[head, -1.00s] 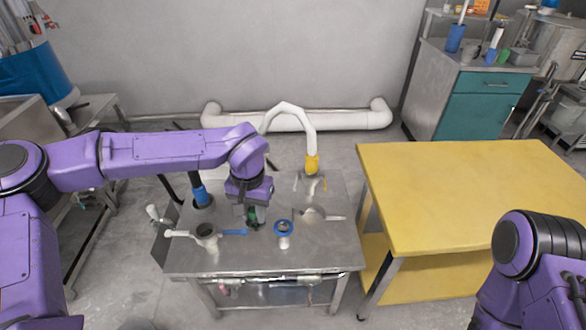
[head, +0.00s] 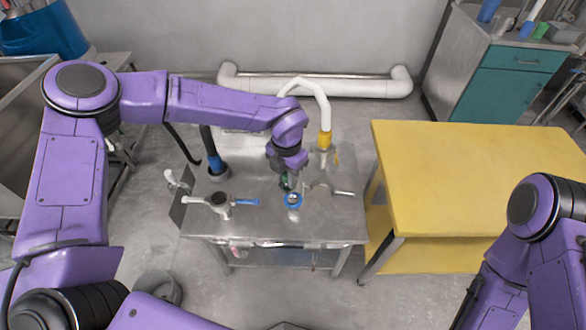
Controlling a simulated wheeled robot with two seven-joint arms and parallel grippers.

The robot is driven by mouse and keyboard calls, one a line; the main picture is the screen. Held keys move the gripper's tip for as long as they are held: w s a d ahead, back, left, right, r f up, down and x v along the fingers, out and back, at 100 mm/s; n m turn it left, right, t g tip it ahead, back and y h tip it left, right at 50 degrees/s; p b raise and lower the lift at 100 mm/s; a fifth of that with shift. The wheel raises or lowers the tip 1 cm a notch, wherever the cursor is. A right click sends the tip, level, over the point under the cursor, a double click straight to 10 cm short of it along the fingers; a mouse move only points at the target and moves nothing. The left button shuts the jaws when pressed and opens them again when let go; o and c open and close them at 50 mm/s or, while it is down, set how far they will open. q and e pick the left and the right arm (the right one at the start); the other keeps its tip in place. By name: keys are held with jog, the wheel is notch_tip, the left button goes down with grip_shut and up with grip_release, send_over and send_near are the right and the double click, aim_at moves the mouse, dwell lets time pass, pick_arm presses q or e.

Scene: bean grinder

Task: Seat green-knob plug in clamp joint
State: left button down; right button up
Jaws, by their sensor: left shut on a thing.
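My left gripper (head: 286,182) is shut on the green-knob plug (head: 285,182), a small dark green part mostly hidden by the jaws. It is right behind a small upright fitting with a blue ring (head: 293,200) on the steel table. I cannot tell whether plug and fitting touch. Left of them is a round dark-mouthed piece (head: 219,200) with a white handle to the left and a blue handle to the right. I cannot tell which of these two is the clamp joint. Of my right arm only links show at the right edge; its gripper is out of view.
The steel table (head: 265,227) also bears a white curved hose with a yellow collar (head: 325,140), a metal lever piece (head: 325,189) and a black-and-blue post (head: 215,164). A bare yellow table (head: 480,185) stands to the right.

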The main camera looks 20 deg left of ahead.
pick_arm(q)
jog(key=n, duration=0.4)
jog(key=shift+w+d+r+p, duration=0.1)
jog(key=shift+d+p, duration=0.1)
jog(key=shift+p, duration=0.1)
jog(key=n, duration=0.3)
jog(key=shift+w+d, duration=0.15)
jog(key=n, duration=0.2)
jog(key=n+p, duration=0.1)
jog(key=n, duration=0.3)
jog(key=shift+w+d+f, duration=0.2)
jog(key=shift+w+f, duration=0.05)
jog(key=shift+f, duration=0.05)
jog(key=n, duration=0.3)
jog(key=shift+d+f+p, duration=0.1)
jog(key=shift+p, duration=0.2)
jog(key=shift+w+f, duration=0.1)
jog(key=shift+f+b, duration=2.3)
jog(key=shift+f, duration=0.55)
jog(key=shift+f+b, duration=0.7)
jog(key=shift+f, duration=0.05)
